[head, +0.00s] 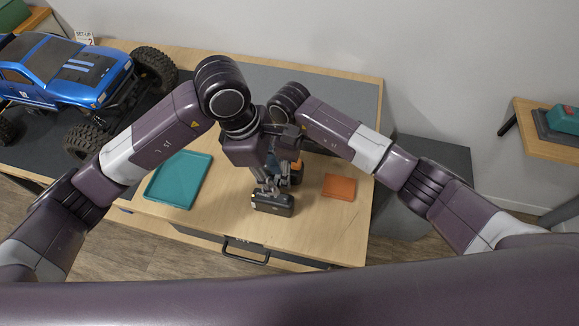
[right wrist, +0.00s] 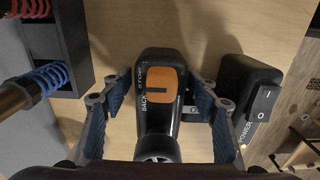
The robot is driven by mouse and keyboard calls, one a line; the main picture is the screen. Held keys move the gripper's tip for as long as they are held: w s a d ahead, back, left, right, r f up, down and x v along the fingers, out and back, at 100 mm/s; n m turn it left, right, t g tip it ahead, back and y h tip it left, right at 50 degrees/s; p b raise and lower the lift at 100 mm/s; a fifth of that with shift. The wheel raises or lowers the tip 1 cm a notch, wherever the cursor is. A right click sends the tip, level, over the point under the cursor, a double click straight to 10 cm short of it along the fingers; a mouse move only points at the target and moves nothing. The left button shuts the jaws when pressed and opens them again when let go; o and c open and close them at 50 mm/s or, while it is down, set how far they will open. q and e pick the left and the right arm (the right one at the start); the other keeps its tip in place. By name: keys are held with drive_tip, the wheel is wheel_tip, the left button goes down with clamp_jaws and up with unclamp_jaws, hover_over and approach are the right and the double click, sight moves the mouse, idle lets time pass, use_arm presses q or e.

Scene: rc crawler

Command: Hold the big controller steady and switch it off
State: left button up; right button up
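The big controller is black with an orange part (right wrist: 159,83) printed BACK and STOP, and a black box (right wrist: 238,82) with a power rocker (right wrist: 264,103) marked I and O. In the head view its black box (head: 273,204) stands on the table, and some orange (head: 297,172) shows behind my grippers. My left gripper (head: 268,188) points down close above the box; whether its fingers are apart is unclear. In the right wrist view my right gripper (right wrist: 158,115) is open, its fingers either side of the controller's narrow upright part with visible gaps. The rocker's setting is unclear.
A blue crawler (head: 70,72) stands at the left. A dark bin with springs (right wrist: 50,78) shows in the wrist view. A drawer handle (head: 246,251) is in front.

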drive_tip(key=c, duration=1.2)
use_arm(q)
drive_tip(key=c, duration=0.5)
use_arm(e)
drive_tip(key=shift+c, duration=0.3)
use_arm(q)
drive_tip(key=shift+a+n, duration=0.1)
drive_tip(key=shift+n, duration=0.5)
drive_tip(key=shift+c, duration=1.1)
drive_tip(key=n, duration=0.3)
drive_tip(key=shift+w+a+g+h, duration=0.1)
drive_tip(key=shift+a+g+h, duration=0.2)
clamp_jaws()
drive_tip(key=w+a+r+n+h, duration=0.1)
drive_tip(key=a+r+n+h, duration=0.1)
drive_tip(key=n, duration=1.3)
drive_tip(key=w+a+r+n+g+h, duration=0.1)
drive_tip(key=a+n+h, duration=0.1)
drive_tip(key=n, duration=1.3)
drive_tip(key=shift+w+a+r+n+g, duration=0.25)
drive_tip(key=shift+a+r+n+g, duration=0.1)
drive_tip(key=shift+a, duration=0.5)
